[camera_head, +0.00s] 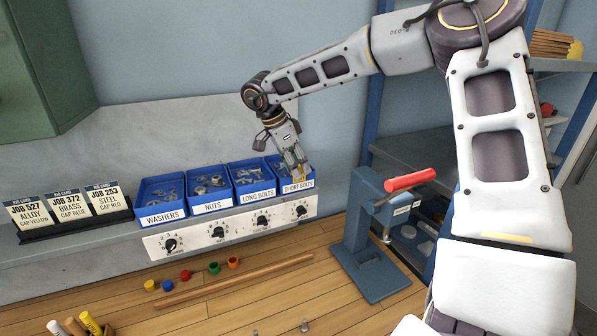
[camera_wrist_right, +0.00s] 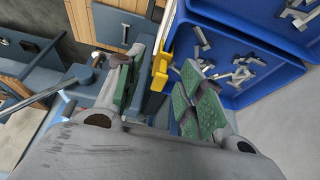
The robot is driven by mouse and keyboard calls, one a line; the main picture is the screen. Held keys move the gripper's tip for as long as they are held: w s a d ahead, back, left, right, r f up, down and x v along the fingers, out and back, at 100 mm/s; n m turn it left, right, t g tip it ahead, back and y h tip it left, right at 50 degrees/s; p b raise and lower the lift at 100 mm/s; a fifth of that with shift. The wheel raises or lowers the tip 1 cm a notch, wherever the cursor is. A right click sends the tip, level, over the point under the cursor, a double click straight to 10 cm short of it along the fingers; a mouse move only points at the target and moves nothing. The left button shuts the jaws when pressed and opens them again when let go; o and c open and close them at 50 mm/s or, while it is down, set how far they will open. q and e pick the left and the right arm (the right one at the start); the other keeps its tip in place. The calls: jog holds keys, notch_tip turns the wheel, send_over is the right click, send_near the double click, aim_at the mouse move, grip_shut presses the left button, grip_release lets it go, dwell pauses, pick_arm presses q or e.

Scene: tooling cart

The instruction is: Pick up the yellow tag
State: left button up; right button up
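The yellow tag (camera_wrist_right: 160,72) hangs at the front rim of the blue short bolts bin (camera_wrist_right: 262,48). In the head view only a small bit of yellow shows there, at my right gripper's tips. My right gripper (camera_head: 294,162) points down at the front of the short bolts bin (camera_head: 299,186). In the right wrist view its green-padded fingers (camera_wrist_right: 158,92) are apart, one on each side of the tag, with a gap visible beside it. Whether either pad touches the tag is hard to tell. My left gripper is not in view.
Blue bins of washers (camera_head: 162,213), nuts (camera_head: 212,206) and long bolts (camera_head: 257,195) stand left of it, above a panel of dials (camera_head: 219,232). A blue press with a red handle (camera_head: 410,180) stands close on the right. Job cards (camera_head: 66,205) stand far left.

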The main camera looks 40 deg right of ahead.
jog(key=shift+x, duration=0.95)
jog(key=c, duration=0.8)
